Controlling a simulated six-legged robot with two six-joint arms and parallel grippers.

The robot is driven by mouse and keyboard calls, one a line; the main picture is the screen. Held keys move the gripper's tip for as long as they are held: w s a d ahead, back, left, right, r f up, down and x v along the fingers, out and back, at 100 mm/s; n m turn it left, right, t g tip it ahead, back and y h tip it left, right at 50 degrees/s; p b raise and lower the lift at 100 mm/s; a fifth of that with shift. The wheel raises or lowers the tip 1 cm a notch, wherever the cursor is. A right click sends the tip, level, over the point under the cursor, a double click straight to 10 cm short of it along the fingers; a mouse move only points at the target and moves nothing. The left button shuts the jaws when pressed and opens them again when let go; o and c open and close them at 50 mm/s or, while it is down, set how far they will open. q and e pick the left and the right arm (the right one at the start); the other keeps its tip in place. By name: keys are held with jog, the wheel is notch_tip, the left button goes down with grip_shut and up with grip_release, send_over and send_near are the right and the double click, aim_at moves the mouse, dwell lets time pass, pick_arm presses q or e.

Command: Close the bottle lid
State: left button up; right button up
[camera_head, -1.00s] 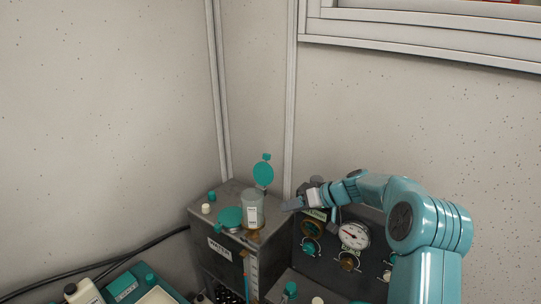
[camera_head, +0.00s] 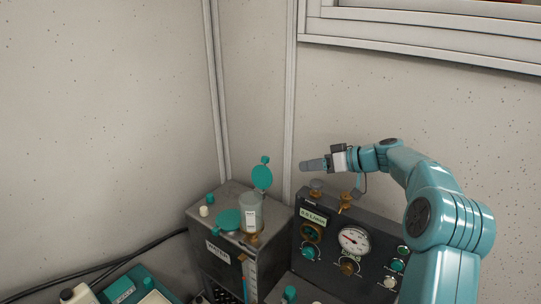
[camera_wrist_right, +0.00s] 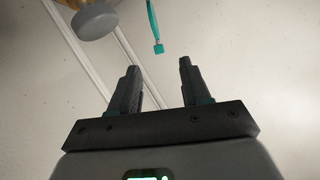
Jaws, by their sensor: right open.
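The bottle (camera_head: 250,213) is a pale, translucent container with a white label, standing upright on the grey metal box. Its round teal lid (camera_head: 262,177) stands open above the rim, with a small tab at its top. My right gripper (camera_head: 304,165) is raised to the right of the lid, apart from it, and empty. In the right wrist view its two dark fingers (camera_wrist_right: 157,65) are spread. The lid (camera_wrist_right: 153,18) shows there edge-on beyond the fingers, with its tab toward them. My left gripper is not in view.
A teal disc (camera_head: 228,219) and small teal and white knobs lie left of the bottle on the box (camera_head: 205,232). A gauge panel (camera_head: 330,235) with brass fittings on top stands right, below my right arm. The wall is behind. A grey knob (camera_wrist_right: 95,22) shows in the wrist view.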

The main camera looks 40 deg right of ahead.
aim_at(268, 158)
jog(key=shift+w+d+r, duration=0.15)
jog(key=shift+d+r, duration=0.3)
jog(key=shift+r, duration=0.1)
jog(key=shift+w+d+r, duration=0.15)
jog(key=shift+d+r, duration=0.25)
jog(key=shift+r, duration=0.1)
jog(key=shift+w+d+r+n+t, duration=0.2)
jog(key=shift+n+t, duration=0.1)
jog(key=shift+w+a, duration=0.15)
jog(key=shift+w, duration=0.05)
jog(key=p+x, duration=0.5)
jog(key=x, duration=0.9)
jog(key=shift+w+a+p, duration=0.2)
jog(key=shift+a+p, duration=0.1)
jog(key=shift+p, duration=0.1)
jog(key=shift+w+a+f, duration=0.1)
jog(key=shift+w+f, duration=0.25)
jog(key=shift+w, duration=0.1)
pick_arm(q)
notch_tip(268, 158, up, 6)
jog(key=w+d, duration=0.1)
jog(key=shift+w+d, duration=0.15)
pick_arm(e)
jog(key=shift+s, duration=0.1)
jog(key=shift+c, duration=0.3)
grip_shut()
